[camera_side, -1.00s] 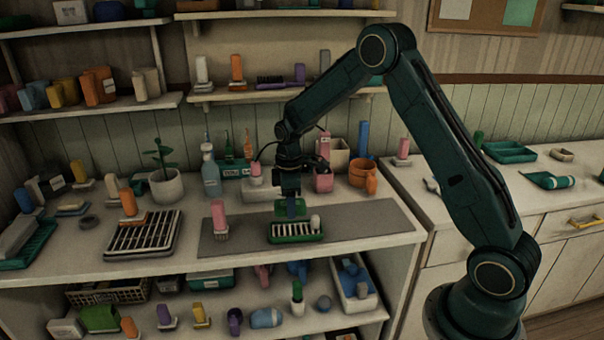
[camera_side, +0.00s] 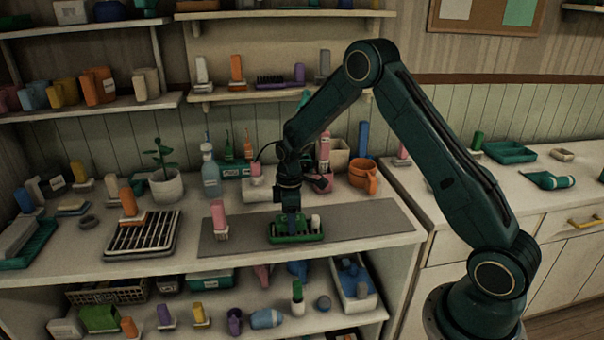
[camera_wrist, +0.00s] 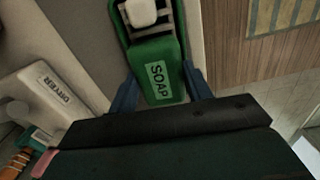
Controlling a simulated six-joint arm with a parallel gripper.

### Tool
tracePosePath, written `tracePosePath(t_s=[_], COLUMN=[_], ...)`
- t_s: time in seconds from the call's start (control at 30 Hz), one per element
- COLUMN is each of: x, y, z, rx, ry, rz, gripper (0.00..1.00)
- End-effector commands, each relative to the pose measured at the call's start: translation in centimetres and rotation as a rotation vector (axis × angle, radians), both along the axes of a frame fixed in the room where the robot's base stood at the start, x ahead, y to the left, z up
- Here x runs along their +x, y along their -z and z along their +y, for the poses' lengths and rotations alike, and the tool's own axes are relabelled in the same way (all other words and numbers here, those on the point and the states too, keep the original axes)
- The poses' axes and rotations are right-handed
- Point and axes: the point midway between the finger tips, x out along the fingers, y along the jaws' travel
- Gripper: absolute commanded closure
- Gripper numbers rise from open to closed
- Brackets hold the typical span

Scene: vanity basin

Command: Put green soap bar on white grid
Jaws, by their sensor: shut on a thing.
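The green soap bar (camera_wrist: 172,52), labelled SOAP, sits between the two blue fingers of my gripper (camera_wrist: 162,88) in the wrist view. My gripper (camera_side: 291,228) is shut on it. In the side view it is low at the left part of a green tray (camera_side: 312,238) with pale slats. The slatted grid (camera_wrist: 151,30) shows at the top of the wrist view, beside or under the soap's far end. A small white piece stands on the slats. Whether the soap rests on the slats cannot be told.
A dark rack with pale bars (camera_side: 140,235) lies to the left on the counter. A pink brush (camera_side: 219,219) stands left of the green tray. Bottles, a plant pot (camera_side: 166,188) and an orange mug (camera_side: 364,175) stand behind. The grey mat (camera_side: 365,222) is clear at the right.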

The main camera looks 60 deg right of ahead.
Motion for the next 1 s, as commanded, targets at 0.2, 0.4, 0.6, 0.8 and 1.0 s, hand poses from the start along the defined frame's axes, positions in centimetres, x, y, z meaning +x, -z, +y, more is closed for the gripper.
tracePosePath(t_s=[0.2, 0.4, 0.6, 0.8, 1.0], x=[0.02, 0.01, 0.01, 0.03, 0.03], y=[-0.02, 0.10, 0.32, 0.52, 0.72], z=[-0.01, 0.00, 0.00, 0.00, -0.01], rx=[0.000, 0.000, 0.000, 0.000, -0.001], ry=[0.000, 0.000, 0.000, 0.000, 0.000], rz=[0.000, 0.000, 0.000, 0.000, -0.001], gripper=[1.00, 1.00, 1.00, 1.00, 1.00])
